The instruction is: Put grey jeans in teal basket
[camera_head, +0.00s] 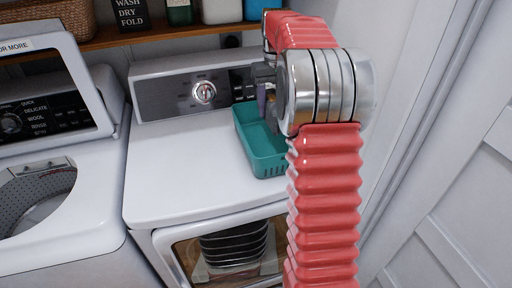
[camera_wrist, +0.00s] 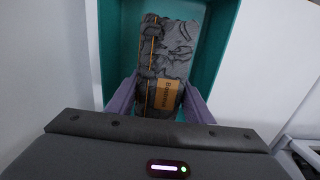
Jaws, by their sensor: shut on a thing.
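The teal basket (camera_head: 262,155) stands on the white dryer top, partly hidden by my arm. In the wrist view the basket (camera_wrist: 223,40) frames the folded grey jeans (camera_wrist: 170,50), which have orange stitching and a tan patch. My gripper (camera_wrist: 160,108) has its purple fingers on either side of the jeans' near end and is shut on them. The jeans are over or inside the basket; whether they touch its floor cannot be told. In the head view my gripper (camera_head: 265,108) is at the basket, pointing down, partly hidden by my wrist.
The dryer top (camera_head: 180,160) is clear left of the basket. Its control panel (camera_head: 190,92) rises behind. An open washer (camera_head: 50,190) stands at the left. A wooden shelf (camera_head: 160,36) with boxes runs above. A white wall and door panel (camera_head: 460,200) are close on the right.

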